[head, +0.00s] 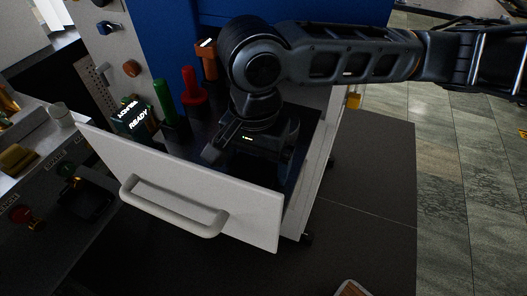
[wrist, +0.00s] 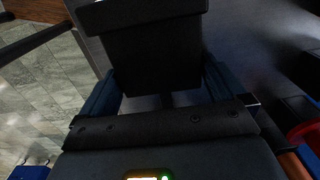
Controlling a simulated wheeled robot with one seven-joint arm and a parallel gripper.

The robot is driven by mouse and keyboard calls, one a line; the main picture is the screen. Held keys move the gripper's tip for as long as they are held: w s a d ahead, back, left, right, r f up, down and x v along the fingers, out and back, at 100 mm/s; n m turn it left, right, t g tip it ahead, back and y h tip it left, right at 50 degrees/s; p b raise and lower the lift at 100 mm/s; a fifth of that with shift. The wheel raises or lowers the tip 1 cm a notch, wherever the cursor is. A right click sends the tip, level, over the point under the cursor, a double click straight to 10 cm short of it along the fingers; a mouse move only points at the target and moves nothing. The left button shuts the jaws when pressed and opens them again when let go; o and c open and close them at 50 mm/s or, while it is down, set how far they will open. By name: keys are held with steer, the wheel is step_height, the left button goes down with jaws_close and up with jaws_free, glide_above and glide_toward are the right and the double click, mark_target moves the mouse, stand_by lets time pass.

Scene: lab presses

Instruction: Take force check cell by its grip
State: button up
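My gripper (head: 247,158) points down into the open drawer at its right part, behind the white drawer front (head: 245,205). In the wrist view two bluish fingers (wrist: 163,85) stand wide apart, on either side of a black block (wrist: 150,60) with a wider slab at its far end. The block fills most of the gap between them. I cannot tell whether the fingers press on it, nor whether it is the force check cell's grip. In the head view my wrist hides what is below the gripper.
Left in the drawer stand a dark device reading READY (head: 136,119), a green handle (head: 165,100), a red handle (head: 193,88) and an orange-brown handle (head: 207,62). The drawer's bar handle (head: 172,213) sticks out in front. A grey bench (head: 30,180) lies left. Floor is open at right.

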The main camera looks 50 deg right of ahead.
steer(key=c, duration=0.8)
steer(key=shift+o, duration=0.2)
